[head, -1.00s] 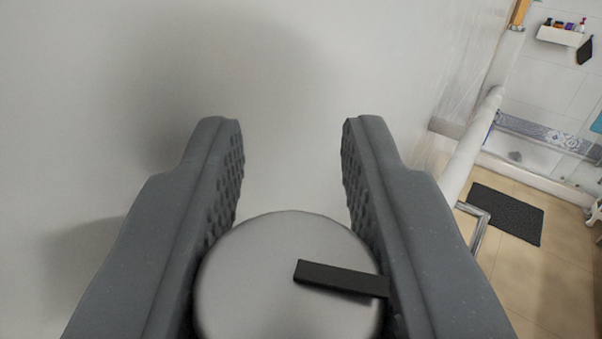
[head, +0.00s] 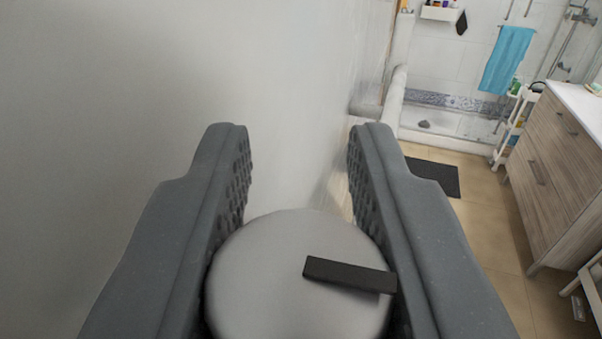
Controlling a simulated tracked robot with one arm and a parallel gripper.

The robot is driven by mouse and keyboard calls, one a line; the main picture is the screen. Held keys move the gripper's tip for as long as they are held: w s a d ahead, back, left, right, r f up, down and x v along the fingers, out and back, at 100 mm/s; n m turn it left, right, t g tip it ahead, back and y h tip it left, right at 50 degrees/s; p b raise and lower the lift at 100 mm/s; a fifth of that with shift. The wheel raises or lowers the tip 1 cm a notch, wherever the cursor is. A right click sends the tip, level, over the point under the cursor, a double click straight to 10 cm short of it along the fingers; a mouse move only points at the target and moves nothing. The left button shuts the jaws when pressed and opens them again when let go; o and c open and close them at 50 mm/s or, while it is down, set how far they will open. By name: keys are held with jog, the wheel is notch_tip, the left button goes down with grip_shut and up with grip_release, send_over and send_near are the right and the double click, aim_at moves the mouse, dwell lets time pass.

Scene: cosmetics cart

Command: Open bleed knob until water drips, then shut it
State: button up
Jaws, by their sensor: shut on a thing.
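My gripper (head: 300,130) is shut on a round grey knob (head: 275,265). The knob fills the space between the lower parts of the two fingers, and its flat face is toward the camera. A black bar (head: 345,275) lies across the right part of this face, its right end close to the right finger. The fingertips reach past the knob and stand apart. The knob's far side and whatever it sits on are hidden. No water shows.
A pale wall (head: 120,70) fills the left side, close by. At the right are a tiled floor (head: 480,240), a dark mat (head: 435,178), a wooden cabinet (head: 550,170), a white shelf unit (head: 510,130) and a blue towel (head: 507,58) by the shower.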

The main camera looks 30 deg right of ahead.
jog(key=shift+a+f+m+g+h+p, duration=0.15)
jog(key=shift+m+g+h+p, duration=0.55)
jog(key=shift+p, duration=0.6)
